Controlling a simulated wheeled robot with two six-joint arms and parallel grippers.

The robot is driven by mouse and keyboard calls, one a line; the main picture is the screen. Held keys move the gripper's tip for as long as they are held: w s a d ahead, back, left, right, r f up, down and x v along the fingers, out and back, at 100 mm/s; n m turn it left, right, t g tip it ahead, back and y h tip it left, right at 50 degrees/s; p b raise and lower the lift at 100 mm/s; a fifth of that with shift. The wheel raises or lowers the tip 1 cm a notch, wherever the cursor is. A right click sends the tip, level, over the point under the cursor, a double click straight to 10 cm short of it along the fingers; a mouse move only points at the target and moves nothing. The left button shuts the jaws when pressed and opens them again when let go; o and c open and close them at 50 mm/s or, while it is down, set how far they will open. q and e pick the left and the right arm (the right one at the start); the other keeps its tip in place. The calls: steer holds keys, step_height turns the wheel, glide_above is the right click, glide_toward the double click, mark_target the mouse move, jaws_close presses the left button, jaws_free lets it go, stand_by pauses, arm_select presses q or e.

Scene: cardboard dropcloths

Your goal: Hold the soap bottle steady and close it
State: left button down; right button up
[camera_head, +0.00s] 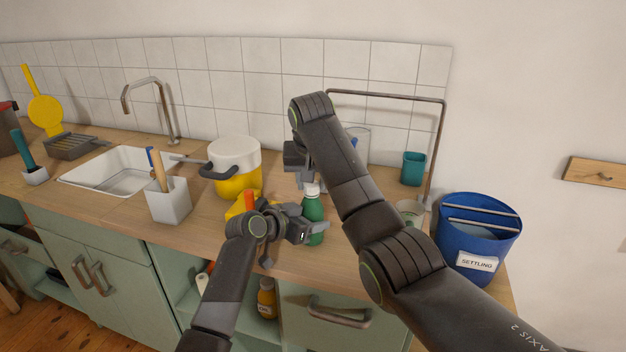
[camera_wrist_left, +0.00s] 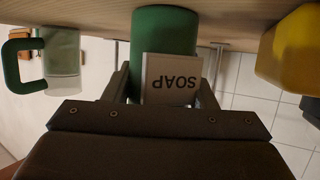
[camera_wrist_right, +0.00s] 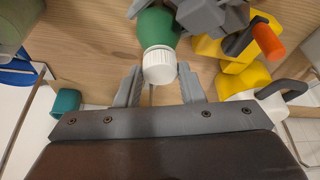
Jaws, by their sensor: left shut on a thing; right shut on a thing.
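The green soap bottle (camera_head: 313,212) stands upright on the counter. In the left wrist view the bottle (camera_wrist_left: 165,28) shows a pale label reading SOAP, upside down. My left gripper (camera_head: 314,230) is shut on the bottle's body, a finger on each side. The white cap (camera_wrist_right: 160,64) sits at the top of the bottle (camera_wrist_right: 156,28) in the right wrist view. My right gripper (camera_wrist_right: 160,86) comes from above and is shut on the cap. How tightly the cap sits on the neck cannot be told.
A yellow and white pot (camera_head: 235,168) and a white utensil holder (camera_head: 168,200) stand to the left. A clear mug with a green handle (camera_wrist_left: 62,58) stands near the bottle. A blue bucket (camera_head: 478,235) is at right.

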steer(key=m, duration=0.2)
steer(key=m+h, duration=0.1)
steer(key=m, duration=0.1)
steer(key=m+h, duration=0.1)
steer(key=shift+a+m+g, duration=0.25)
steer(key=shift+m+g, duration=0.05)
steer(key=shift+m, duration=0.1)
steer(key=o, duration=1)
steer(key=shift+c, duration=0.2)
steer(key=shift+r, duration=2.25)
steer(key=o, duration=0.5)
steer(key=shift+o, duration=0.2)
